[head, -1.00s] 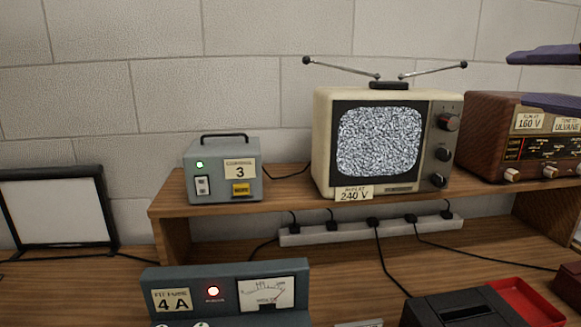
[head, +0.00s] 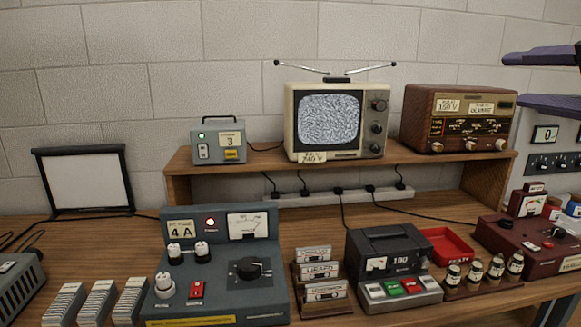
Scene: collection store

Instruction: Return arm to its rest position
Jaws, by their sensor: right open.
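My right gripper (head: 546,80) shows at the right edge of the head view, with two dark purple fingers set well apart, one above the other. It is open with nothing between the fingers. It hangs in front of the wall, to the right of the brown radio (head: 458,118) and clear of it in the picture. The rest of the right arm is outside the view. My left gripper is not in view.
A wooden shelf (head: 270,174) bears a grey box (head: 218,140), a television (head: 380,92) showing static and the radio. Below stand a blue-grey meter unit (head: 215,265), cassettes (head: 318,270), a tape recorder (head: 390,245), a red tray (head: 462,236), small bottles and a dark red device (head: 510,250).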

